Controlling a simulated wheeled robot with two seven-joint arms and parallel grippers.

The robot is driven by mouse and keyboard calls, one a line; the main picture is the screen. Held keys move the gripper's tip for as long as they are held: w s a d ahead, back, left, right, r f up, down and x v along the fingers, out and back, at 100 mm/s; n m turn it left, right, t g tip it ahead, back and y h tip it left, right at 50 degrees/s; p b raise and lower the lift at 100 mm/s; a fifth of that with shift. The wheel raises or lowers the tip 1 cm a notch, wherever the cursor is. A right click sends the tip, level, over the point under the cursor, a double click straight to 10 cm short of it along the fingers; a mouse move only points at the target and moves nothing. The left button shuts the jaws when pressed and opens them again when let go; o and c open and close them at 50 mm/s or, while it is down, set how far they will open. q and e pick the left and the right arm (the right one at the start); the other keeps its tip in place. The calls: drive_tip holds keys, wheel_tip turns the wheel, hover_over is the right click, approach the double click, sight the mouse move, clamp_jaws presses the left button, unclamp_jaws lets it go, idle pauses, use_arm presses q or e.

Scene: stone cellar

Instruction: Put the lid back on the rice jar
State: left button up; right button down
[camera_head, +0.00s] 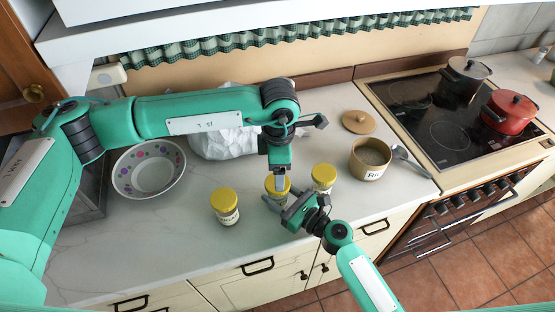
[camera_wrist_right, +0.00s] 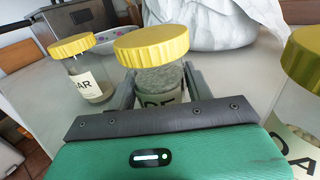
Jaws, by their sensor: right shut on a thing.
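My left gripper (camera_head: 281,181) points down and overlaps this jar's yellow lid in the head view. It does not show in the right wrist view, and its finger gap is unclear.
Yellow-lidded jars stand on the left (camera_head: 226,205) and right (camera_head: 323,177) of the held jar. A metal spoon (camera_head: 407,158) lies beside the rice jar. A dotted bowl (camera_head: 149,169) and white bag (camera_head: 225,140) are at the left. The stove holds a red pot (camera_head: 508,112).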

sight(277, 194)
use_arm(q)
drive_tip(key=n, duration=0.1)
drive_tip(key=r+n, duration=0.1)
drive_tip(key=n, duration=0.3)
drive_tip(key=r+n, duration=0.1)
drive_tip(key=n, duration=0.1)
drive_tip(key=shift+a+r+n, duration=0.15)
drive_tip(key=shift+r+n, duration=0.05)
drive_tip(key=shift+n, duration=0.1)
drive_tip(key=shift+f, duration=4)
drive_tip(key=c, duration=1)
